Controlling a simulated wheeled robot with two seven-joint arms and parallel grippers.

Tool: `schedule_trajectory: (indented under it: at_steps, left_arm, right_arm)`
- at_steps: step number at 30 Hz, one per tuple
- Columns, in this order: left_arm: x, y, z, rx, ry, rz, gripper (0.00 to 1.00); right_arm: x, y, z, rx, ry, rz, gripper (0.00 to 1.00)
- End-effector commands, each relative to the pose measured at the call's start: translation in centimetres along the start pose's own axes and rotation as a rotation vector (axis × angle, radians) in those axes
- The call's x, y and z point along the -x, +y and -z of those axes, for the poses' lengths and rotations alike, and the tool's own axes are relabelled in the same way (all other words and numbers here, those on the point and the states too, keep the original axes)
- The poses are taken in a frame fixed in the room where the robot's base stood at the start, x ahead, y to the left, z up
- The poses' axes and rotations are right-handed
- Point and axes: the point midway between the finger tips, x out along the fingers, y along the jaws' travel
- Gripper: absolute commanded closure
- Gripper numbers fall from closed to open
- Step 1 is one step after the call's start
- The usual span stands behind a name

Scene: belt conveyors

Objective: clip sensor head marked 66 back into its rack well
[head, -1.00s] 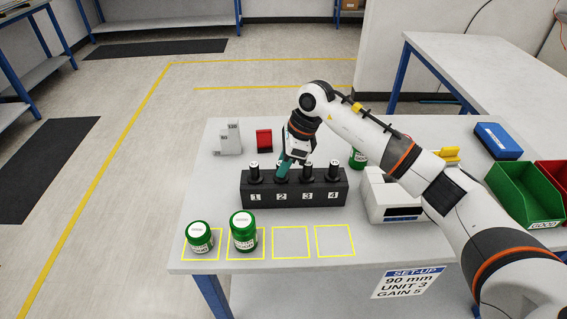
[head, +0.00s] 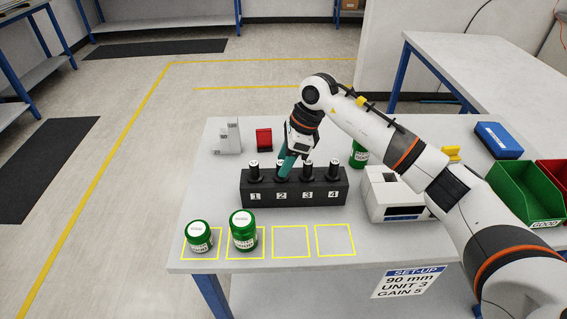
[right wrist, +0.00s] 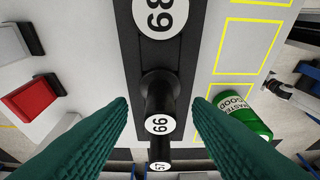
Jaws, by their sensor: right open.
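The sensor head marked 66 (right wrist: 160,124) shows in the right wrist view as a black cylinder with a white top. It stands upright in the black rack (head: 320,197), at the position labelled 2. My right gripper (head: 286,168) is open, its green fingers (right wrist: 160,108) on either side of head 66, with gaps visible on both sides. In the head view the gripper partly hides this head. Head 89 (right wrist: 160,14) and head 57 (right wrist: 160,166) stand on either side of it in the rack. My left gripper is not in view.
Two green jars (head: 199,236) (head: 243,231) stand in yellow squares in front of the rack; two squares are empty. A red block (head: 264,139) and grey stepped block (head: 228,137) stand behind. A white device (head: 392,195) and another green jar (head: 358,155) are at right.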

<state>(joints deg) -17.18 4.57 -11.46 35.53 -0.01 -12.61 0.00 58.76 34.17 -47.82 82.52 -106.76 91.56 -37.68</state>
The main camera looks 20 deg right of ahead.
Motion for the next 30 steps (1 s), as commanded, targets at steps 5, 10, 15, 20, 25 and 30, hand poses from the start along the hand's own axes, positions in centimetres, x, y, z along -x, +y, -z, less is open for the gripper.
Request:
schedule_trajectory:
  at_steps: [5, 10, 15, 20, 25, 30]
  left_arm:
    - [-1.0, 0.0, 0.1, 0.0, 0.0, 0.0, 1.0]
    - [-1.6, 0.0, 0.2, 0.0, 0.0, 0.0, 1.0]
    - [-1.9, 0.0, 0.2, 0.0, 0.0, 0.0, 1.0]
    - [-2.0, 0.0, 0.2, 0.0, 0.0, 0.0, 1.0]
    - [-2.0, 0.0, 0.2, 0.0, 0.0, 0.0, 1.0]
    - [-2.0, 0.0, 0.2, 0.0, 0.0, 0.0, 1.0]
  right_arm:
    - [3.6, 0.1, -0.1, 0.002, 0.001, -0.007, 0.54]
    - [7.2, 0.1, -0.1, 0.0, 0.0, -0.006, 0.54]
    - [9.6, 0.0, 0.0, 0.001, 0.0, -0.003, 0.54]
    - [10.6, 0.0, 0.0, 0.001, 0.0, -0.002, 0.54]
    - [10.6, 0.0, 0.0, 0.001, 0.0, -0.001, 0.54]
    - [10.6, 0.0, 0.0, 0.001, 0.0, -0.001, 0.54]
